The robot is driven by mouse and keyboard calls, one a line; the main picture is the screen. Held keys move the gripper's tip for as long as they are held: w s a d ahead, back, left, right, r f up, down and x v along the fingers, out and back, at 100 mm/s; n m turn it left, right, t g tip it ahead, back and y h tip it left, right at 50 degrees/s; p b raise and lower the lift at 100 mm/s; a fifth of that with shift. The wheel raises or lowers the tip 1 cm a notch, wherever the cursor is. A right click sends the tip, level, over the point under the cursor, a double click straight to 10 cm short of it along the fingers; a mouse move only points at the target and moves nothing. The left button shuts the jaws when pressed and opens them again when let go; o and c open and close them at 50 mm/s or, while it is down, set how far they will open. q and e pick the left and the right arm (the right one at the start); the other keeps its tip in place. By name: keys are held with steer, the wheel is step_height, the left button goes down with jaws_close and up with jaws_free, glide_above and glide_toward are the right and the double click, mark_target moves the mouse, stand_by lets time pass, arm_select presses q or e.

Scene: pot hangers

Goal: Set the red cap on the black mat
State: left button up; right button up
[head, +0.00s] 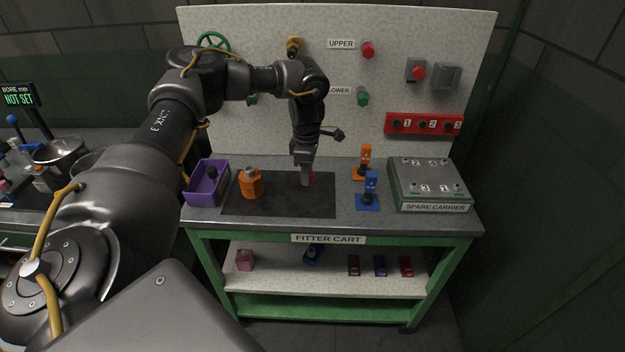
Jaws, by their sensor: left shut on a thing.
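My left gripper (306,183) points down over the right part of the black mat (270,207). It is shut on the red cap (312,176), of which only a small red part shows beside the fingers. The cap is at or just above the mat's surface; I cannot tell whether it touches. The black mat lies flat on the cart top, and an orange part (251,184) with a grey top stands on its left half. My right gripper does not show.
A purple bin (207,184) stands left of the mat. Right of it are an orange stand (365,160), a blue stand (369,190) and the spare carrier (428,182). A panel (340,60) with valves and knobs rises behind. The mat's front middle is clear.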

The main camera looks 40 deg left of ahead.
mark_target(313, 192)
arm_select(q)
steer(key=shift+w+a+f+p, duration=0.1)
steer(key=shift+w+f+p, duration=0.05)
steer(key=shift+w+f, duration=0.75)
steer(key=shift+w+a+f+p, duration=0.15)
steer(key=shift+w+f, duration=0.5)
steer(key=shift+f, duration=0.45)
step_height(313, 192, down, 3)
steer(key=shift+f, duration=0.15)
steer(key=o, duration=1.1)
